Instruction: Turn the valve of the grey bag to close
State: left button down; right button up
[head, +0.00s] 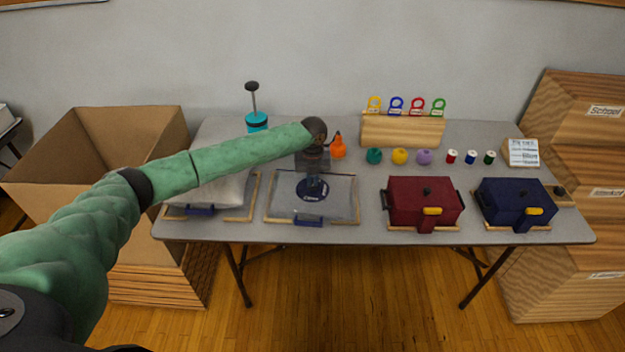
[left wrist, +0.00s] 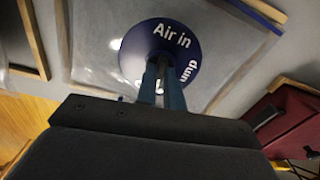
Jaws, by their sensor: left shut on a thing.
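The grey bag (head: 342,207) lies flat on a wood-edged board on the table, with a dark blue clip at its front edge. Its round dark blue valve disc (head: 311,196) carries white lettering; in the left wrist view the disc (left wrist: 192,62) reads "Air in" and part of another word. My left gripper (head: 314,186) points down over the disc. In the left wrist view its fingers (left wrist: 161,82) are close together at the disc's middle, shut on the valve. The fingers hide the valve's grip, so its turn angle cannot be told. My right gripper is not in view.
A pale bag (head: 215,188) lies left, partly under my arm. A red case (head: 410,203) and a navy case (head: 505,198) stand right. Behind are a blue pump (head: 257,122), an orange bottle (head: 338,149), yarn balls, spools and a wooden rack (head: 402,131). An open carton (head: 125,150) stands left.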

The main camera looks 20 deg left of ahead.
pick_arm(q)
jog(key=shift+m, duration=0.4)
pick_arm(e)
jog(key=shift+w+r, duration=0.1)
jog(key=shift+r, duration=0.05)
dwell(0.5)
pick_arm(q)
jog(key=c, duration=1.5)
grip_release()
jog(key=shift+r, duration=0.1)
jog(key=shift+r, duration=0.25)
notch_tip(320, 180, up, 7)
jog(key=shift+r+b, duration=0.1)
jog(key=shift+b, duration=1.1)
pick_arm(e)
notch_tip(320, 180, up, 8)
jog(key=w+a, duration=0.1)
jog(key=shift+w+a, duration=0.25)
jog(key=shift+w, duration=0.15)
